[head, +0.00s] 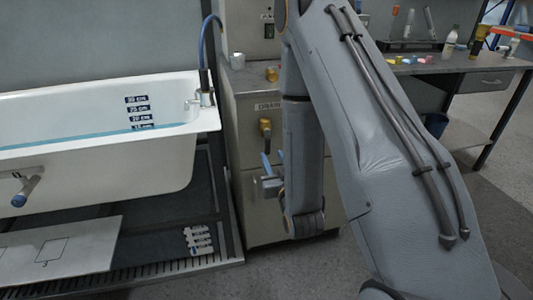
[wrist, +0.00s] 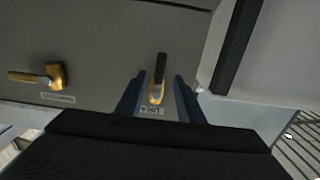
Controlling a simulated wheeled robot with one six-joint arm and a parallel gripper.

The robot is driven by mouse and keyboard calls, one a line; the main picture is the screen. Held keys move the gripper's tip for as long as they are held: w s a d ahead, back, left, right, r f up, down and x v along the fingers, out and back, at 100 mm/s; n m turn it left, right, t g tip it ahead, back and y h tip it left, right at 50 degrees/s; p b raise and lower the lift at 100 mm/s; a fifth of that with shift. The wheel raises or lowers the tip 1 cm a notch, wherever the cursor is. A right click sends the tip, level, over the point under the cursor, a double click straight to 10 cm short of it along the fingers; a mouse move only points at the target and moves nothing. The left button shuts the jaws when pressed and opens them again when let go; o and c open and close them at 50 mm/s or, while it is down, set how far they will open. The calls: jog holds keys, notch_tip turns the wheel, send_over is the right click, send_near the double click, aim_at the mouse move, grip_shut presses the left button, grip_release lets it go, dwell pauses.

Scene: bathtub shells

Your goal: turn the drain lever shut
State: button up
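The drain lever (head: 265,128) is a yellow fitting under a DRAIN label on the grey cabinet front. My gripper (head: 267,165) is in front of the cabinet, below the lever in the head view. In the wrist view my gripper (wrist: 157,97) is open, a finger on either side of the lever; contact cannot be told.
A second yellow lever (wrist: 45,76) with its handle sideways is on the same panel, left in the wrist view. The white bathtub (head: 180,165) holds water and stands left of the cabinet (head: 245,190). A workbench (head: 440,65) stands at the back right.

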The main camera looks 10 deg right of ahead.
aim_at(268, 147)
jog(key=shift+w, duration=3.9)
jog(key=shift+c, duration=0.4)
grip_shut()
